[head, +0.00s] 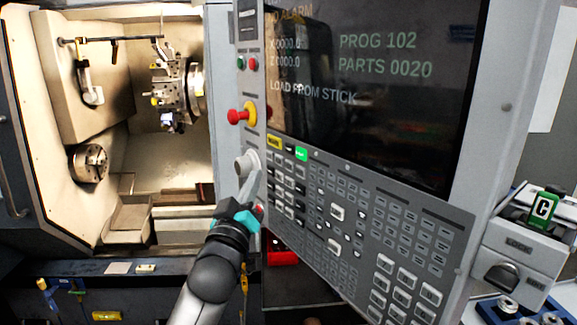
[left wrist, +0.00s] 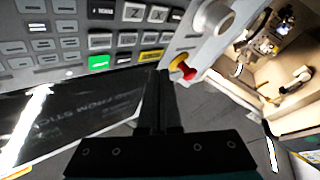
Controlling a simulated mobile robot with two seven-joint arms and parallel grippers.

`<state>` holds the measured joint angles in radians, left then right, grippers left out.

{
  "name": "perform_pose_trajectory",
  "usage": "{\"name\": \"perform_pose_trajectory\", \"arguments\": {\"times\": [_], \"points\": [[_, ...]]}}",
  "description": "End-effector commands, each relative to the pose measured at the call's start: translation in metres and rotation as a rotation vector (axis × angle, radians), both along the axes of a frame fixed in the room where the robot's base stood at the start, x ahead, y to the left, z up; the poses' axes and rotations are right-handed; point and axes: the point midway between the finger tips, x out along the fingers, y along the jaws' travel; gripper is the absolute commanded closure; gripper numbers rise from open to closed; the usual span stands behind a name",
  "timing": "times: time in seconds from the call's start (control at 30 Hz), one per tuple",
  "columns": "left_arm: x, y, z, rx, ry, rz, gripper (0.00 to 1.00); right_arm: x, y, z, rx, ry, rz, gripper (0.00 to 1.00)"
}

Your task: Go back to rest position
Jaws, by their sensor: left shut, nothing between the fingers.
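My left gripper (head: 256,178) is raised in front of the lower left part of the control panel (head: 345,215), close to a grey round knob (head: 246,162). In the left wrist view its two dark fingers (left wrist: 161,76) lie together with nothing between them, and the panel's keys and knob show beyond the tips. I cannot tell whether the tips touch the panel. My right gripper is in neither view.
A red stop button (head: 238,116) sticks out above the knob. Left of the panel is the open lathe chamber with a chuck (head: 89,163) and a tool turret (head: 170,85). A grey box with a lock switch (head: 502,275) stands at the right.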

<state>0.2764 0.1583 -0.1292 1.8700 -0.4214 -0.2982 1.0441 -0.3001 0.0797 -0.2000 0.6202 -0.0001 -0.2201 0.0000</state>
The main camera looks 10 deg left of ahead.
Motion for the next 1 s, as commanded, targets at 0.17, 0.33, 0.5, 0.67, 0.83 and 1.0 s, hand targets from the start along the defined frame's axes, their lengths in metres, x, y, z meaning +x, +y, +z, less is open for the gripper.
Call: {"name": "perform_pose_trajectory", "arguments": {"times": [0.17,0.33,0.5,0.67,0.83,1.0], "points": [[0.000,0.000,-0.001,0.000,0.001,0.000,1.00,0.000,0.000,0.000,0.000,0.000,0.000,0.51],[0.006,0.000,-0.045,0.024,0.071,0.006,1.00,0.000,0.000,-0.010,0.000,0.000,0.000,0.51],[0.009,0.000,-0.164,0.099,0.263,0.014,1.00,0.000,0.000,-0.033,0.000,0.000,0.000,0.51],[-0.007,0.000,-0.287,0.181,0.463,0.007,1.00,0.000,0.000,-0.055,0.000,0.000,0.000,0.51],[-0.045,0.001,-0.413,0.268,0.668,-0.016,1.00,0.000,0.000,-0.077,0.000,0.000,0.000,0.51],[-0.104,0.001,-0.531,0.353,0.871,-0.057,1.00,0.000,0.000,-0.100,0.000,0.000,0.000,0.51]]}}
